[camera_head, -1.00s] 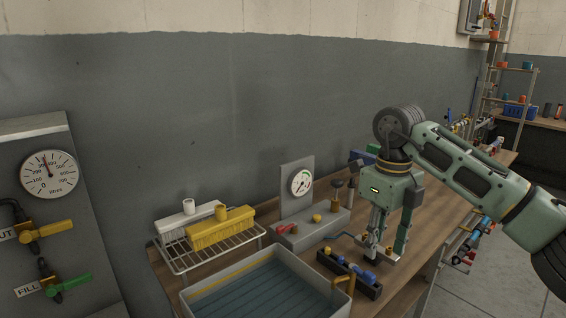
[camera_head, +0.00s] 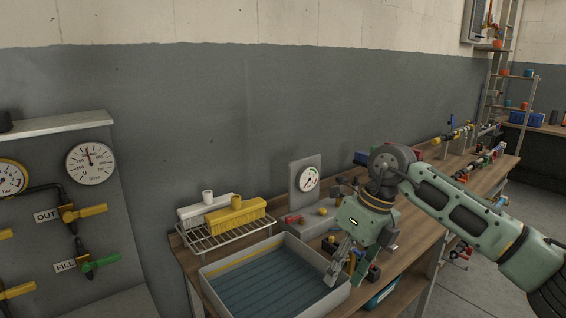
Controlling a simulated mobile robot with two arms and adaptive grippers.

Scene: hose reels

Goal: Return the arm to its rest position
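My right arm comes in from the right edge and reaches over the bench. My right gripper (camera_head: 345,271) points down and to the left, at the right end of the grey tray (camera_head: 223,299). Its fingers look spread apart, with nothing clearly held between them. A yellow part shows close behind the fingers, and I cannot tell whether they touch it. The gripper partly hides the small dark rack (camera_head: 374,273) and the gauge block behind it. My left gripper is not in view.
A gauge stand (camera_head: 305,192) stands behind the tray. A valve panel (camera_head: 95,215) is at the left. The bench (camera_head: 425,238) runs back right; floor shows beyond it.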

